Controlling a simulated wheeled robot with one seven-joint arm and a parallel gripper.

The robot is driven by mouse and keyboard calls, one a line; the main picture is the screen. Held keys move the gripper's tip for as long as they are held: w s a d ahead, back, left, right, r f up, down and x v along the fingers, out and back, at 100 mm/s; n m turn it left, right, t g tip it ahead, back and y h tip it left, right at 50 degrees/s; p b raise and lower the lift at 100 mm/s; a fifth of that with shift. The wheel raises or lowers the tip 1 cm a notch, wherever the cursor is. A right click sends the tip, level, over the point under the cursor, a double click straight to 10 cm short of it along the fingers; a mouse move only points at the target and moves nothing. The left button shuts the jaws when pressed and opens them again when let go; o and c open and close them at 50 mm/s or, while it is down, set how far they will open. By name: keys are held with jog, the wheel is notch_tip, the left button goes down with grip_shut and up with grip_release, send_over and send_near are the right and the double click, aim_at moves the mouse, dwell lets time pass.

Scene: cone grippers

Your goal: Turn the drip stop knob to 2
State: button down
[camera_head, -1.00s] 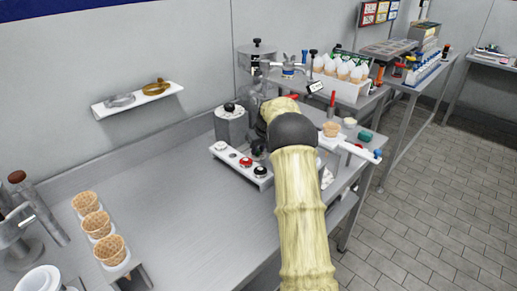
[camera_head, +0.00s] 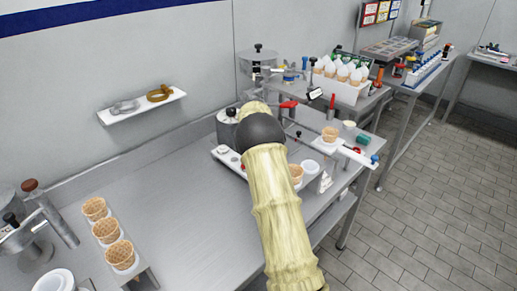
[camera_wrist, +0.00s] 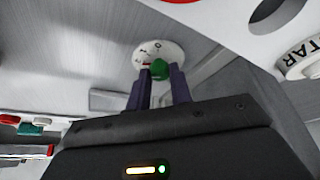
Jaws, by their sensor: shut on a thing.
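In the wrist view, a green knob (camera_wrist: 160,69) sits on a round white dial (camera_wrist: 150,52) with small dark marks, too small to read. My gripper (camera_wrist: 161,76) has its two purple fingers on either side of the green knob, shut on it. The knob's pointing direction cannot be told, and no drip stop label is readable. In the head view my arm hides the gripper and the green knob.
A white panel (camera_head: 226,155) shows beside my arm. A waffle cone (camera_head: 296,173) and a white bowl (camera_head: 310,168) stand to its right. A red-handled lever (camera_head: 288,104) is behind. Cones in a rack (camera_head: 120,256) stand at the left. The counter between is clear.

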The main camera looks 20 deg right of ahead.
jog(key=shift+w+r+m, duration=0.1)
jog(key=shift+m, duration=0.4)
jog(key=c, duration=1.3)
grip_release()
jog(key=shift+o, duration=0.2)
jog(key=v, duration=1.7)
jog(key=shift+a, duration=0.25)
jog(key=shift+r, duration=0.1)
